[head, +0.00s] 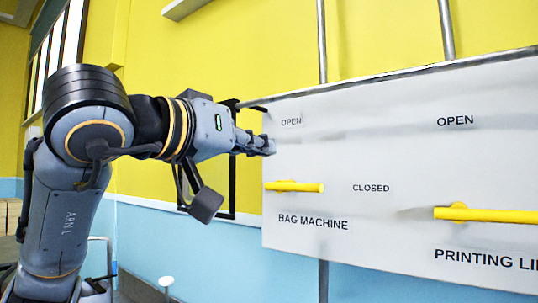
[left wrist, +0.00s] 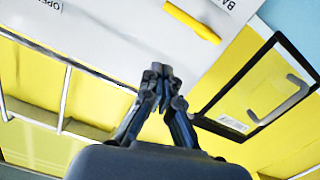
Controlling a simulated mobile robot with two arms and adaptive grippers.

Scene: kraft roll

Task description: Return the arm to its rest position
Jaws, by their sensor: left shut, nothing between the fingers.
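My left arm comes in from the left in the head view, raised and stretched toward the white panel. My left gripper (head: 268,146) is shut and empty, close to the panel's left edge, just below the word OPEN. I cannot tell whether it touches the panel. In the left wrist view the gripper (left wrist: 160,70) shows with its fingertips together and nothing between them. The yellow BAG MACHINE handle (head: 297,187) lies level, below the gripper; it also shows in the left wrist view (left wrist: 192,22), apart from the fingers. My right gripper is not in view.
The white panel (head: 365,237) hangs on pipes (head: 321,40) before a yellow and blue wall. A second yellow handle (head: 490,215), for the printing line, lies level at right. A black frame (left wrist: 243,130) stands by the panel's left edge, close to my left arm.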

